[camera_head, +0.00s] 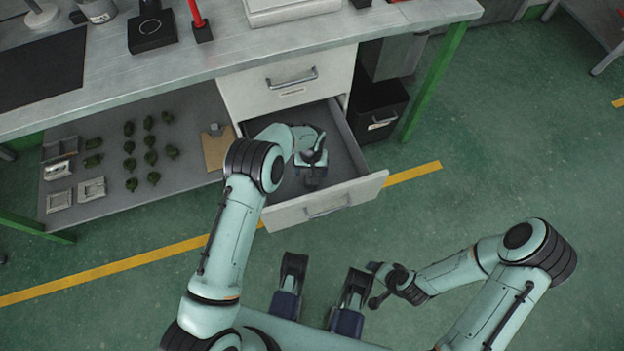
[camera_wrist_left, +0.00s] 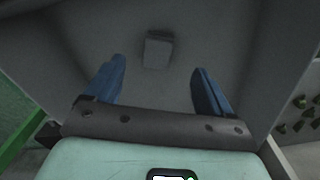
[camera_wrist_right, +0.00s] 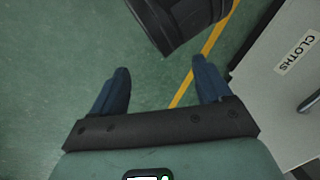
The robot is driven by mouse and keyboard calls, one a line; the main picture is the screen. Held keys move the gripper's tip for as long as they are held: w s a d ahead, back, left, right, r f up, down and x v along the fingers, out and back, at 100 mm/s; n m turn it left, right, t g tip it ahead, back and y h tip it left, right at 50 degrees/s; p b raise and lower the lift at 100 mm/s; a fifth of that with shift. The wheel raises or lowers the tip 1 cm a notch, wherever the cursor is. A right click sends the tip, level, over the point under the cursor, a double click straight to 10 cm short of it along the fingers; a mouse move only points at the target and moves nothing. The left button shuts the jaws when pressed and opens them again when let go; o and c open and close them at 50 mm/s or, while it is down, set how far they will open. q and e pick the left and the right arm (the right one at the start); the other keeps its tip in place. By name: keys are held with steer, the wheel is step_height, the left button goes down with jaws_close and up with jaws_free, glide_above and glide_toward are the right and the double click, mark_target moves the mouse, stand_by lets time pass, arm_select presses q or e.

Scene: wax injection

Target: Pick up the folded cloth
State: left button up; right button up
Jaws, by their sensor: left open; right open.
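The folded cloth (camera_wrist_left: 158,50) is a small grey block lying on the floor of the open drawer in the left wrist view. The drawer (camera_head: 345,196) is pulled out under the bench. My left gripper (camera_head: 312,170) is inside the drawer, pointing down; its two blue fingers (camera_wrist_left: 158,85) are spread, with nothing between them. The cloth lies a little beyond the fingertips, apart from them. In the right wrist view my right gripper (camera_wrist_right: 160,85) is open and empty over the green floor. The drawer front with its CLOTHS label (camera_wrist_right: 296,53) stands to its right.
The workbench (camera_head: 230,42) carries tools above the drawer. A shut drawer (camera_head: 255,95) is over the open one. A lower shelf (camera_head: 110,185) at left holds several small green pieces and metal frames. A black bin (camera_head: 385,115) stands right of the drawer. Floor at right is clear.

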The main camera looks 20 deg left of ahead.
arm_select(q)
step_height(320, 180, down, 5)
steer(key=shift+f+b, duration=0.1)
steer(key=shift+b, duration=0.35)
step_height(320, 180, down, 3)
steer(key=shift+f+b, duration=0.15)
steer(key=shift+b, duration=0.35)
steer(key=shift+f, duration=0.85)
steer(key=shift+r, duration=0.1)
steer(key=c, duration=1.1)
arm_select(e)
steer(key=shift+h, duration=0.3)
steer(key=f, duration=0.1)
steer(key=w+d+f, duration=0.1)
steer(key=f, duration=0.1)
steer(key=shift+w+d+f, duration=0.15)
steer(key=shift+d+f, duration=0.1)
steer(key=shift+d, duration=0.1)
